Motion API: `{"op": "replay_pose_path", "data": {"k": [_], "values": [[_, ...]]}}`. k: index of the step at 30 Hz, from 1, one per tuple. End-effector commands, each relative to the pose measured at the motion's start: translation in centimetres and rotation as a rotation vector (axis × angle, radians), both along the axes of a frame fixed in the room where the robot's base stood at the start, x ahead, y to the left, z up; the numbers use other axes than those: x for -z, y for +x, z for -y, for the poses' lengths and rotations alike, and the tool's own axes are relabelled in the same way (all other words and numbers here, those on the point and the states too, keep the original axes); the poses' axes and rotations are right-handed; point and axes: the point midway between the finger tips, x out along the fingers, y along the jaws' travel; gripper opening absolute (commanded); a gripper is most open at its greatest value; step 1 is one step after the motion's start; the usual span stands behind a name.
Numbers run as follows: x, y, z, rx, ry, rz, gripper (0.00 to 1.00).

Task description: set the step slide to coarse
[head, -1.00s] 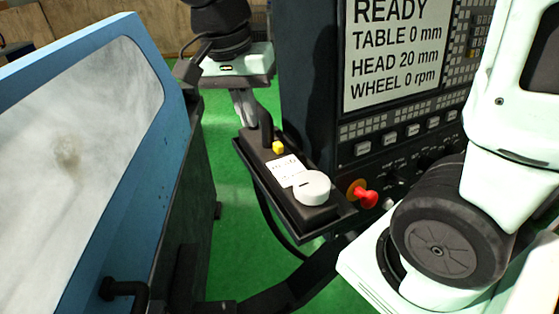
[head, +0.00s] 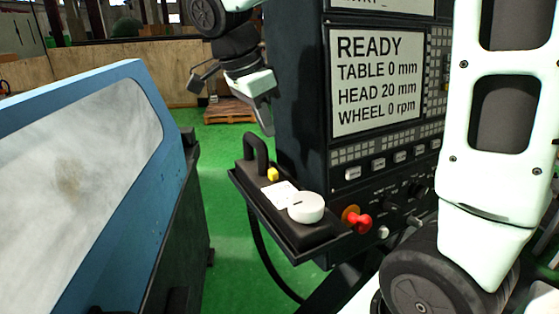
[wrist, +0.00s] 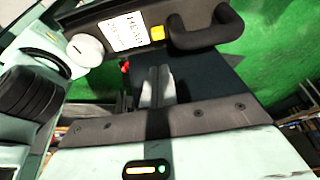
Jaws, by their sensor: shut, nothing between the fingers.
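A small yellow slide (head: 273,174) sits on the black pendant box (head: 300,244), between its black handle (head: 256,150) and a white label. I take it for the step slide. In the wrist view the yellow slide (wrist: 157,33) shows beside the label, near the handle's end. I cannot read its setting. My gripper (head: 266,128) is behind and above the handle, apart from the yellow slide. In the wrist view my gripper's fingers (wrist: 158,85) are together and empty, below the yellow slide in the picture.
A white round knob (head: 306,207) stands on the pendant's near end, with a red button (head: 359,220) to its right. The control panel screen (head: 377,85) rises at right. A blue machine door (head: 70,180) with a cloudy window stands at left. Green floor lies between.

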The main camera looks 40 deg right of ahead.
Motion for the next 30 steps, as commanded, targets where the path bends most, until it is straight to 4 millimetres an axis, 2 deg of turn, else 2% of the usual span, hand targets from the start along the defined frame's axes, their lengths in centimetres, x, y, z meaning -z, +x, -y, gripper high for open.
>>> {"op": "replay_pose_path", "data": {"k": [16, 21, 30], "values": [[7.8, -0.6, 2.7, -0.001, 0.000, -0.005, 0.00], [8.8, -0.7, 3.0, -0.002, 0.001, 0.000, 0.00], [9.0, -0.7, 3.0, -0.001, 0.001, 0.000, 0.00]]}}
